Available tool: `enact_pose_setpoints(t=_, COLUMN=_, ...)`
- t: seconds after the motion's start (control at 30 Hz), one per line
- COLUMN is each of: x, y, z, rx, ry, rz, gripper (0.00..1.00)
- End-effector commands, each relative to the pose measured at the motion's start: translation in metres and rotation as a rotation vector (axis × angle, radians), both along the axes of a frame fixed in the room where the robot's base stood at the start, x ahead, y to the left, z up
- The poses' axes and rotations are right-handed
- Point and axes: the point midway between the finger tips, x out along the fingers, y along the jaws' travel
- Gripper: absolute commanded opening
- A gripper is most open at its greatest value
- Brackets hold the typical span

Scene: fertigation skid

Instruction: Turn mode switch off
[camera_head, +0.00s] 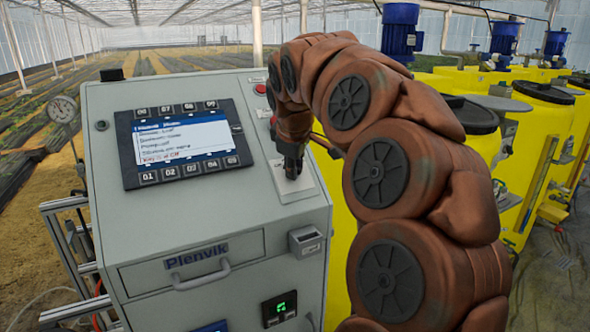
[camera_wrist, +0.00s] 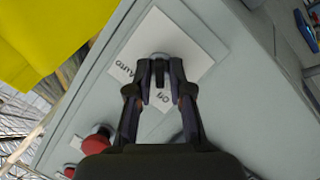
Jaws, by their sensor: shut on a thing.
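My gripper (camera_head: 291,172) reaches down to the plate. In the wrist view my gripper (camera_wrist: 160,72) has its fingertips closed around the knob. The fingers hide most of the knob, so I cannot tell which position it points to.
Red buttons (camera_wrist: 97,140) sit on the same face near my gripper. A control screen (camera_head: 184,140) is to the left on the grey cabinet (camera_head: 225,200). A drawer handle (camera_head: 202,275) is below. Yellow tanks (camera_head: 530,135) stand behind on the right.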

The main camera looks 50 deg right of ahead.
Motion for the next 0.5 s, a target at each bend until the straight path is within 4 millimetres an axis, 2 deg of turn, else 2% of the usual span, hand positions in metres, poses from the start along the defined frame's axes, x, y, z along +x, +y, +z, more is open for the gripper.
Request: enact_pose_setpoints(t=0.5, x=-0.0002, y=0.0011, z=-0.0016, rx=-0.045, ry=0.018, rz=0.055, gripper=0.00)
